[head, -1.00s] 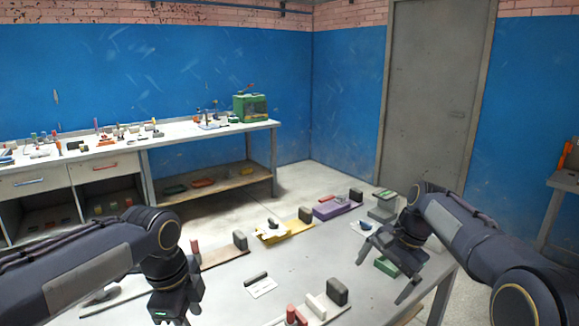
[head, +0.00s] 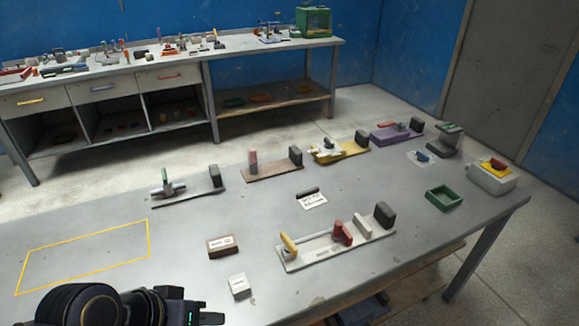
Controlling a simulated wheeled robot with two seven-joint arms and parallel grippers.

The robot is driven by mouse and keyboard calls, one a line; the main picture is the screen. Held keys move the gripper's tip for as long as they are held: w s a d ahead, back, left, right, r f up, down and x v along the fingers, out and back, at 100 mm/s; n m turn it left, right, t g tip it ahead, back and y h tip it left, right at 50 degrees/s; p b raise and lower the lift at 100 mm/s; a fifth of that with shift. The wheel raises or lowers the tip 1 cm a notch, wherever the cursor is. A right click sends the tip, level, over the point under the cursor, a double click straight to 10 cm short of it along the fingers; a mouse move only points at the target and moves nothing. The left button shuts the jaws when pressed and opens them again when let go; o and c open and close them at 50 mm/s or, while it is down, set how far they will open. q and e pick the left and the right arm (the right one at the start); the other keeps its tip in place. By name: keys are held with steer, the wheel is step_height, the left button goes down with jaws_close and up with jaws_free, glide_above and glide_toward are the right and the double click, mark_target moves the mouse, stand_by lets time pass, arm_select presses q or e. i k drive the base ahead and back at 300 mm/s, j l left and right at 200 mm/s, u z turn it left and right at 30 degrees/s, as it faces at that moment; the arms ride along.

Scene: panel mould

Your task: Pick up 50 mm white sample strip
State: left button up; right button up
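A pale base (head: 318,259) at the front of the table carries a yellow piece (head: 289,243), red pieces (head: 343,233), a whitish upright piece (head: 362,226) and a dark block (head: 384,214). The whitish piece may be the white sample strip; its length cannot be read. My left gripper (head: 205,317) is low in the head view, left of and nearer than the base, touching none of these. Its fingers are cut off or dark, so their opening is unclear. My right gripper is out of view.
A small white block (head: 240,287) and a labelled brown block (head: 220,245) lie between gripper and base. A yellow outline (head: 85,257) marks clear table at left. Fixtures line the back edge, including a yellow one (head: 338,151). A green tray (head: 444,198) sits at right.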

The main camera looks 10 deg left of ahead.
mark_target(240, 287)
steer(key=i+l+u, duration=0.2)
steer(key=u, duration=0.2)
steer(key=i+l+u, duration=0.15)
steer(key=u, duration=0.3)
steer(key=l+u, duration=0.4)
steer(key=i, duration=0.05)
